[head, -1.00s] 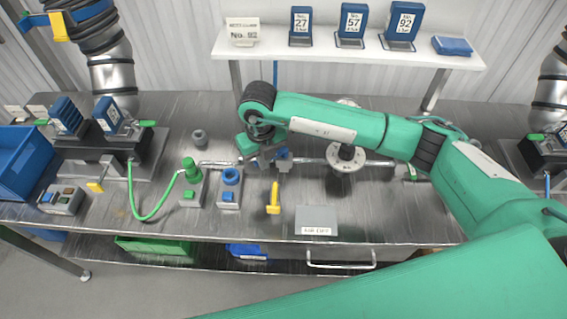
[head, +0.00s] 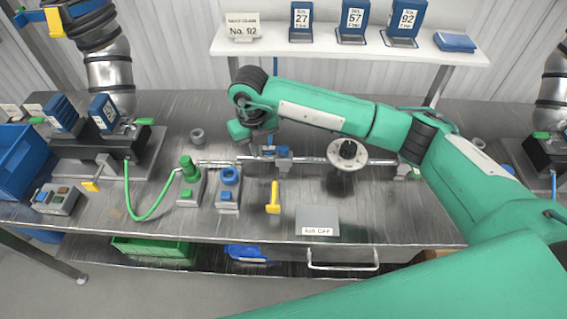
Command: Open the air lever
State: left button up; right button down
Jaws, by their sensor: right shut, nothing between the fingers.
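A yellow lever handle (head: 273,197) points toward the front of the metal table, below a blue valve (head: 283,156) on a horizontal metal pipe (head: 325,160). A grey box in front of it has a label (head: 317,231) that reads "AIR OFF". My right gripper (head: 268,143) is shut and empty. It is above and behind the yellow handle, by the pipe and the blue valve. The wrist partly hides the fingers, and I cannot tell whether they touch the valve. My left gripper is not in view.
A green knob (head: 189,166) with a green hose (head: 140,213) and a blue ring-topped unit (head: 229,176) stand left of the handle. A round black-centred gauge (head: 347,153) stands to the right. The table's front edge has a metal handle (head: 342,266).

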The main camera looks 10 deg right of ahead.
notch_tip(320, 180, up, 7)
jog(key=s+p, duration=0.1)
jog(key=p, duration=0.2)
jog(key=shift+a, duration=0.2)
dwell(0.5)
